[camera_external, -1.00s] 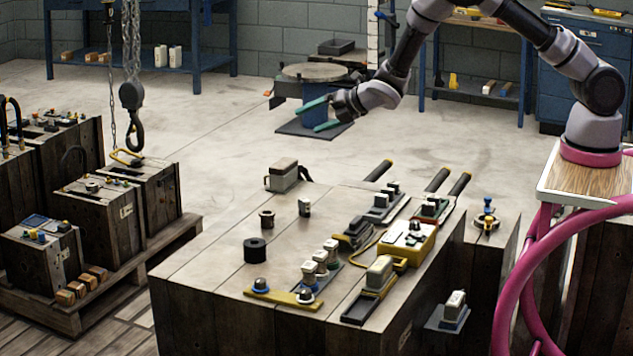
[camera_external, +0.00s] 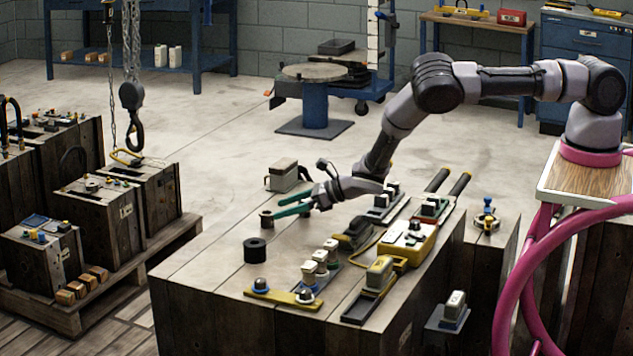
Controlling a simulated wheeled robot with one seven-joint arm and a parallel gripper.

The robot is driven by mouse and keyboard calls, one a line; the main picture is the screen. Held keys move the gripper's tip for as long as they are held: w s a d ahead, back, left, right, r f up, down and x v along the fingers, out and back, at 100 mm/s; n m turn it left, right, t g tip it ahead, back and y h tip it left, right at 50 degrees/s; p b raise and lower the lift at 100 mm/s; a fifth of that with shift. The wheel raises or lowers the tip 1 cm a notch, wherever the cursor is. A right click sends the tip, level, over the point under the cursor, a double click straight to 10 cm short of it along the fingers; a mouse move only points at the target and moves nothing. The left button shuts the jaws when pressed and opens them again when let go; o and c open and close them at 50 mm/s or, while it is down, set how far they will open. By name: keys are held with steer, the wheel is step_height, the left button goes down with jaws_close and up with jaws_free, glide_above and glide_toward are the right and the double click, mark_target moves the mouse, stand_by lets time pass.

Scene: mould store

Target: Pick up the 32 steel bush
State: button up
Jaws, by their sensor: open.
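My gripper (camera_external: 278,208) has two green fingers, spread apart and empty, reaching left low over the wooden bench top. A larger black ring-shaped bush (camera_external: 255,249) stands apart, nearer the front. A small pale grey-green cylinder seen earlier on the bench is now hidden behind my gripper. No size marking is legible, so I cannot tell which piece is the 32 steel bush.
A grey box (camera_external: 283,177) stands behind the gripper. A yellow case (camera_external: 410,241), a yellow bar with knobs (camera_external: 283,296) and several pale blocks crowd the bench's right and front. The bench top (camera_external: 205,262) is clear at left. A crane hook (camera_external: 133,108) hangs further left.

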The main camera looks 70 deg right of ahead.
mark_target(263, 214)
steer(key=shift+x, duration=2.75)
steer(key=shift+r, duration=0.1)
jaws_close()
